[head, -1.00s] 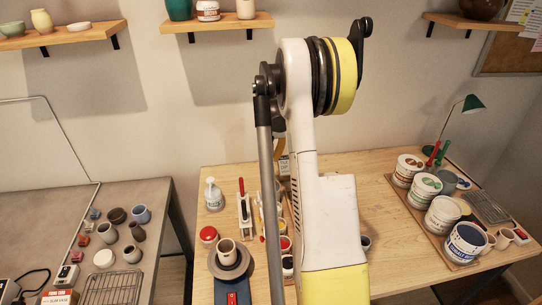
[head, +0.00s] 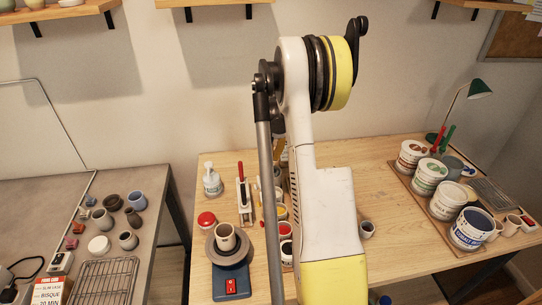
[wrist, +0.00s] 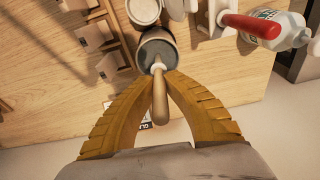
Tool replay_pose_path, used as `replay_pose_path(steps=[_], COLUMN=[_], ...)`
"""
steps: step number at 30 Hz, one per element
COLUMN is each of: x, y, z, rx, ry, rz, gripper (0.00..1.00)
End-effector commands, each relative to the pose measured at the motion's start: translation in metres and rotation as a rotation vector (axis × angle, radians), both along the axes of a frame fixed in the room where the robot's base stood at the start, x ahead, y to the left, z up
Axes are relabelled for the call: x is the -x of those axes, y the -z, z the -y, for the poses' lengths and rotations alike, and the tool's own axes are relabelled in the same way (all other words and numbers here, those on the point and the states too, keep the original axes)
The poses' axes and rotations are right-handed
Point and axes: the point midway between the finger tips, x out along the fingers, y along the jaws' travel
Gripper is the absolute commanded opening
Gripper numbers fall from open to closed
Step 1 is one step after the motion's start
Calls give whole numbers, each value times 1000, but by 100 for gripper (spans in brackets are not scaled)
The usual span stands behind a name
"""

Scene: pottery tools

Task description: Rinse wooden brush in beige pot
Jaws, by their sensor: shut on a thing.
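In the wrist view my gripper (wrist: 162,78) has its ochre fingers closed around the wooden brush (wrist: 160,100). The brush's rounded handle points towards the camera. Its far end lies over a round pot with a grey inside (wrist: 156,48) and a pale rim; I cannot tell how deep the bristles are in it. In the head view my arm hides the brush and most of the gripper. A beige pot (head: 226,236) stands on the dark wheel (head: 230,252) at the table's left; I cannot tell if it is the task's pot.
A red-handled tool (head: 241,176) and a soap bottle (head: 212,180) stand close to the left. Several jars crowd beside my arm. Glaze buckets (head: 447,200) and a green lamp (head: 478,90) are at the right. The table's middle right (head: 385,190) is clear.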

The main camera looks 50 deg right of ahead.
Motion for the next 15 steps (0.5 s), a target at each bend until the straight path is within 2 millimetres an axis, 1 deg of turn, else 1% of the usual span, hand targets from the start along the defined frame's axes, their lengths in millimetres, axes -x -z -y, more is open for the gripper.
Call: replay_pose_path(steps=[1,11,15], x=[0,0,1], y=[3,3,7], z=[0,0,1], rx=[0,0,0], ry=[0,0,0], rz=[0,0,0], gripper=[0,0,0])
